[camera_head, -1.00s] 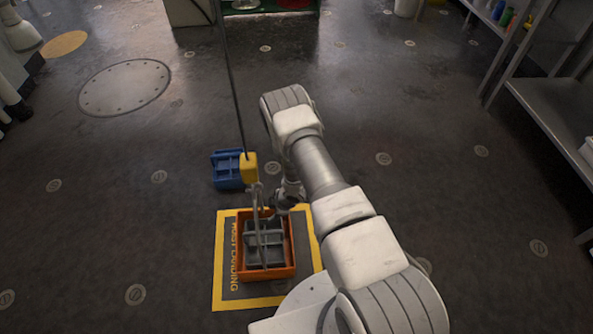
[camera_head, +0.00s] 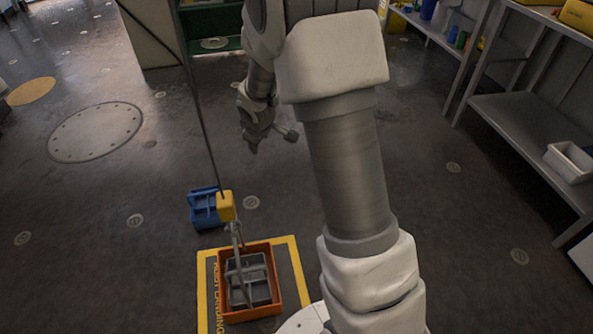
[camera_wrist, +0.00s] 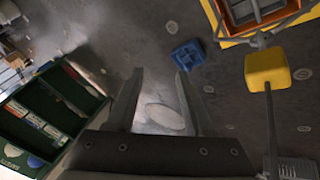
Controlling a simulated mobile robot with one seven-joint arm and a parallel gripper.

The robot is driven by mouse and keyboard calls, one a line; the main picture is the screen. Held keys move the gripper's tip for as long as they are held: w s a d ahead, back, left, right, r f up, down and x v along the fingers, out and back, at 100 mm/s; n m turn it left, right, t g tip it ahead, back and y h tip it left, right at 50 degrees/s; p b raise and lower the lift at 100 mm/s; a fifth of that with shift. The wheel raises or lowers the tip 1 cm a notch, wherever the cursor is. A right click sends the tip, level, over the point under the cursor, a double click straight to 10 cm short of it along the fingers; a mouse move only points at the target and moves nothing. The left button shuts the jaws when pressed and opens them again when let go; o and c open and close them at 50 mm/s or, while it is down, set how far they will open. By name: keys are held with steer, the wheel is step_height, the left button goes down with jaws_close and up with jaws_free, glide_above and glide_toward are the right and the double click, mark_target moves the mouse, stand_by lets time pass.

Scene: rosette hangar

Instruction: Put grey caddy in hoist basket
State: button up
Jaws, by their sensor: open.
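The grey caddy (camera_head: 250,280) sits inside the orange hoist basket (camera_head: 276,300), which stands on the yellow-edged floor mark. In the wrist view, part of the basket (camera_wrist: 240,28) shows at the top right with grey dividers of the caddy (camera_wrist: 252,10) in it. The yellow hoist block (camera_head: 227,207) hangs on its cable above the basket; it also shows large in the wrist view (camera_wrist: 266,68). My gripper (camera_wrist: 158,75) is open, with nothing between its fingers. In the head view it is raised beyond the basket, well apart from it.
A blue caddy (camera_head: 204,208) stands on the floor just behind the basket. A grey shelf (camera_head: 520,125) with a white bin (camera_head: 569,162) is at the right. A green shelf unit (camera_wrist: 50,110) shows at left in the wrist view. Floor between them is clear.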

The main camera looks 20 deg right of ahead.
steer(key=s+r+m, duration=0.4)
steer(key=s+r, duration=1)
steer(key=r, duration=0.2)
steer(key=s+a+r+m, duration=0.1)
steer(key=s+r, duration=0.1)
steer(key=s, duration=0.6)
steer(key=s+a+r+m+y, duration=0.1)
steer(key=s+a+m, duration=0.1)
steer(key=s, duration=0.7)
steer(key=shift+s+r+m, duration=0.25)
steer(key=shift+r+m, duration=0.05)
steer(key=shift+r, duration=0.1)
step_height(320, 180, up, 23)
steer(key=p, duration=2.3)
